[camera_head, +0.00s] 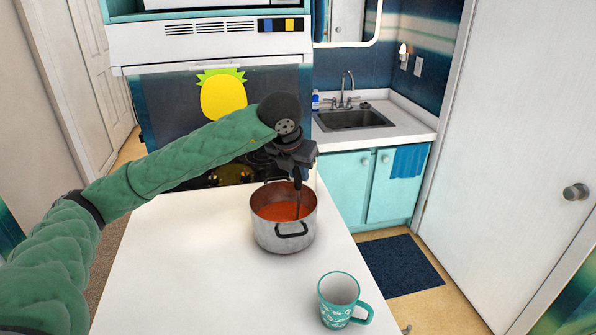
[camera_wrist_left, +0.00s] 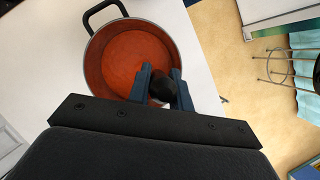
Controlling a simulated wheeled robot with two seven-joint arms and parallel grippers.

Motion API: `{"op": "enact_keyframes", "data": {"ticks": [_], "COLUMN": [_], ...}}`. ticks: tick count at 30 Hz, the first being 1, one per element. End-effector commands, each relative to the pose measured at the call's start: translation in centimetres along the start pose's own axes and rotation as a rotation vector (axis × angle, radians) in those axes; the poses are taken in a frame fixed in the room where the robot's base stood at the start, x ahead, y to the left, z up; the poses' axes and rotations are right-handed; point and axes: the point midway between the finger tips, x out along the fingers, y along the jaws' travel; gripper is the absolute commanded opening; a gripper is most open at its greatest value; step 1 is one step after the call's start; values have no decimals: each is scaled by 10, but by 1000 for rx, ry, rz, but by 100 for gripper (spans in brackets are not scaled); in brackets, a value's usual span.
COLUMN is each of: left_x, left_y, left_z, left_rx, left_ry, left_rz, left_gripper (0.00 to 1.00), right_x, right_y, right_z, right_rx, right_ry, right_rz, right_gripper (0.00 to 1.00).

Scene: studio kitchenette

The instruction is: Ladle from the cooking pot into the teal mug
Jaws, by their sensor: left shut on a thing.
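The cooking pot (camera_head: 270,238) is silver with dark handles and stands on the white table. It holds orange-red soup, which also shows in the left wrist view (camera_wrist_left: 118,60). My left gripper (camera_head: 300,172) is above the pot, pointing down. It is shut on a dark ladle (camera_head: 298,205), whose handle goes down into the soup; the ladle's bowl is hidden. In the left wrist view the blue fingers (camera_wrist_left: 160,86) close around the dark handle end. The teal mug (camera_head: 338,300) stands upright on the table, nearer me and right of the pot. My right gripper is not in view.
The white table (camera_head: 170,270) is clear to the left of the pot and between pot and mug. The mug is near the table's right edge. Behind the table are a stove and a sink (camera_head: 353,118); a dark blue mat (camera_head: 400,265) lies on the floor at right.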

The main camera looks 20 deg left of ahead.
Motion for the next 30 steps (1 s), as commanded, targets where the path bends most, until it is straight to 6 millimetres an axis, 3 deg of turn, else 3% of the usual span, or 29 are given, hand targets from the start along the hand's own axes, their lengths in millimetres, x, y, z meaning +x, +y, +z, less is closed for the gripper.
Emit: {"op": "enact_keyframes", "data": {"ticks": [30], "left_x": [-53], "left_y": [0], "left_z": [23], "left_rx": [-1], "left_ry": [-1], "left_rz": [0], "left_gripper": [0], "right_x": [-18], "right_y": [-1], "right_z": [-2], "right_rx": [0], "right_ry": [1], "right_rz": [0], "right_gripper": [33]}}
